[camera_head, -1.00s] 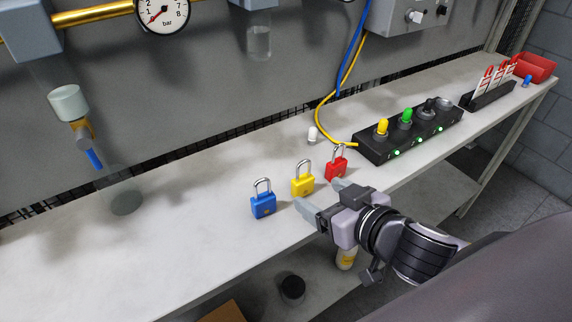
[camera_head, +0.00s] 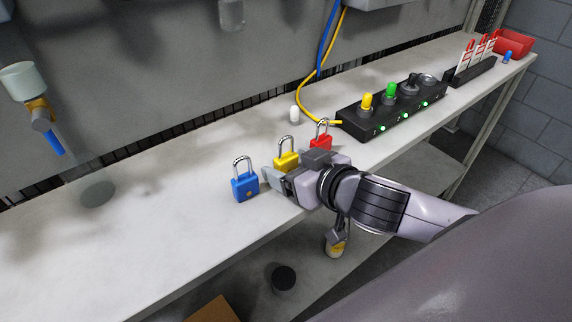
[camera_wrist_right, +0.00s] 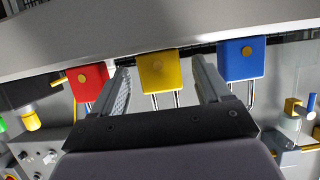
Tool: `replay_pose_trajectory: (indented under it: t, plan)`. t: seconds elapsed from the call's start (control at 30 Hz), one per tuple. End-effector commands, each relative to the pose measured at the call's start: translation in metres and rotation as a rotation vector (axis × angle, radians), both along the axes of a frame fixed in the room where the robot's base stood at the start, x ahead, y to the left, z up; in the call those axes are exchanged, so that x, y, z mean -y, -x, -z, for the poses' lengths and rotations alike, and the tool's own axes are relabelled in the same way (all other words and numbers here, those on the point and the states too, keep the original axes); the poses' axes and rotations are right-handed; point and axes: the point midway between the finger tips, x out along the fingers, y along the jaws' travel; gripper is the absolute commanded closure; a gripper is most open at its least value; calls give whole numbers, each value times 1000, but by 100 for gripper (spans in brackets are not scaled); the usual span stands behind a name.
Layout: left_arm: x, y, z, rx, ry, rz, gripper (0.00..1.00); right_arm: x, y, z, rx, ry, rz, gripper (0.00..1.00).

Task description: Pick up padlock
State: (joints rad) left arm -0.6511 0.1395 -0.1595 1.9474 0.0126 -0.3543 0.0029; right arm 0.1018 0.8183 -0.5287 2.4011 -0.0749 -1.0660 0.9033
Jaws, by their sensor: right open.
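Three upright padlocks stand in a row near the bench's front edge: a blue padlock (camera_head: 245,186), a yellow padlock (camera_head: 286,157) and a red padlock (camera_head: 321,141). My right gripper (camera_head: 284,169) is open and empty, in front of the yellow padlock and partly covering it and the red one. In the right wrist view, which looks upside down, the yellow padlock (camera_wrist_right: 160,72) lies between the two open fingers (camera_wrist_right: 163,82). The red padlock (camera_wrist_right: 87,83) is outside the left finger and the blue padlock (camera_wrist_right: 240,60) outside the right one. My left gripper is not in view.
A black box with coloured switches (camera_head: 390,112) stands right of the padlocks. A tag rack (camera_head: 470,71) and a red bin (camera_head: 513,44) are at the far end. The bench (camera_head: 150,225) is clear on the left.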

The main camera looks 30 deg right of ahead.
Motion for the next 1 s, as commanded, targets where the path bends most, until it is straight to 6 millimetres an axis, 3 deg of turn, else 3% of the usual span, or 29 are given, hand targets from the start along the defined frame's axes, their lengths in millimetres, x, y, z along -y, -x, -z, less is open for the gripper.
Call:
replay_pose_trajectory:
  t: [0.13, 0.43, 0.6, 1.0]
  plan:
    - [0, -1, -2, 5, 0, 1, 59, -2, -11, 4, 1, -1, -1, 23]
    - [0, -2, -3, 5, 0, 1, 59, -3, -13, 5, 0, -2, -1, 27]
    - [0, -2, -3, 6, 0, 1, 59, -2, -13, 5, 1, -2, -1, 82]
    - [0, -2, -4, 6, 0, 1, 59, -2, -13, -2, 4, -2, -1, 82]
